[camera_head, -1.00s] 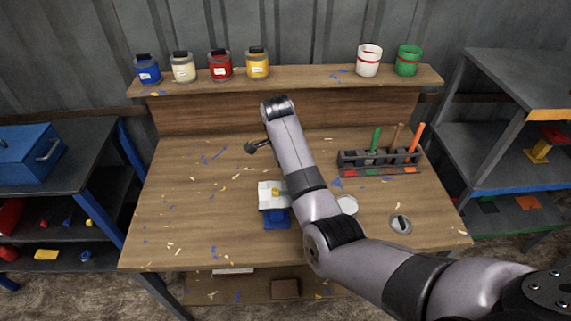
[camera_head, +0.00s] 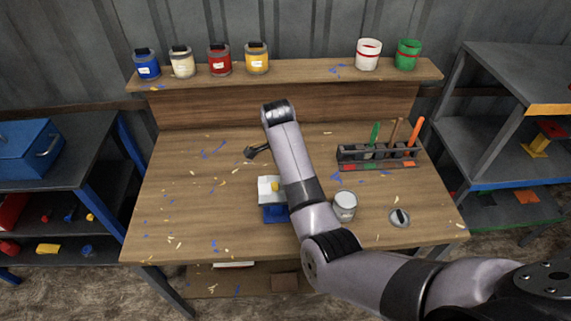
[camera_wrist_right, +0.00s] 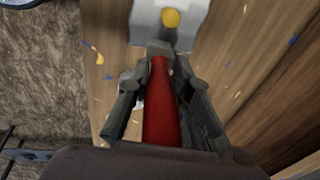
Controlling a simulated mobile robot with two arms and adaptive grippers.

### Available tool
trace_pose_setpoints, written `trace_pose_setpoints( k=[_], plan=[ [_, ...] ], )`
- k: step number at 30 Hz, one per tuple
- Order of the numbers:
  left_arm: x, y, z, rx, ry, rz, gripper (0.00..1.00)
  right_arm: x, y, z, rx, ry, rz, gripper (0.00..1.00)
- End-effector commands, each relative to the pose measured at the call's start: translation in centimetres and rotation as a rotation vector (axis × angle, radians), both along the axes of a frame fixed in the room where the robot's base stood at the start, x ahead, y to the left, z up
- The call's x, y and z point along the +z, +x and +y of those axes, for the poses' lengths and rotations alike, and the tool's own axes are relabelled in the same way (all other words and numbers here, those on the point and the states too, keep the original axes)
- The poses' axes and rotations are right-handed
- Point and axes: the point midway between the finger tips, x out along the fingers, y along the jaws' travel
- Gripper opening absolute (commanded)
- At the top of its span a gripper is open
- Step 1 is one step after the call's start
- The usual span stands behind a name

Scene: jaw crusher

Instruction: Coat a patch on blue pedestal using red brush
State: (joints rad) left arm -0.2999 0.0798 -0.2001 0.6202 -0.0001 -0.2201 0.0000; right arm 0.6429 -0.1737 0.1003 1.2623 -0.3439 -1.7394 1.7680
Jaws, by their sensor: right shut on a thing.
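My right gripper (camera_wrist_right: 160,62) is shut on the red handle of the brush (camera_wrist_right: 160,105). In the head view my right arm hides most of this gripper and the brush. The blue pedestal (camera_head: 274,214) stands on the workbench, partly behind my arm, with a white block (camera_head: 266,190) on its upper part and a yellow round spot (camera_head: 275,187). In the wrist view the white block (camera_wrist_right: 148,20) and yellow spot (camera_wrist_right: 172,19) lie just beyond the fingertips; contact cannot be told. My left gripper is not in view.
A grey tin (camera_head: 344,207) and a round lid (camera_head: 400,217) sit right of my arm on the workbench (camera_head: 200,210). A rack (camera_head: 378,155) holds green, brown and orange handles. Several paint jars (camera_head: 219,62) line the back shelf. The bench's left side is mostly clear.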

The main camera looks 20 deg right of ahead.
Motion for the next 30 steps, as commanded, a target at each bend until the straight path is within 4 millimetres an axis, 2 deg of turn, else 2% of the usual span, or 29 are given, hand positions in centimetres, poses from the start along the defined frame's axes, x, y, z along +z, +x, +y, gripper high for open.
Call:
trace_pose_setpoints(
  k=[11,30],
  plan=[
    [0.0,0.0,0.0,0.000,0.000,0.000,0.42,0.0,-1.5,0.4,0.000,0.001,-0.001,0.00],
    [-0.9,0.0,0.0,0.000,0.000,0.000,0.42,-0.2,1.4,-0.4,0.000,-0.001,-0.002,0.00]
  ],
)
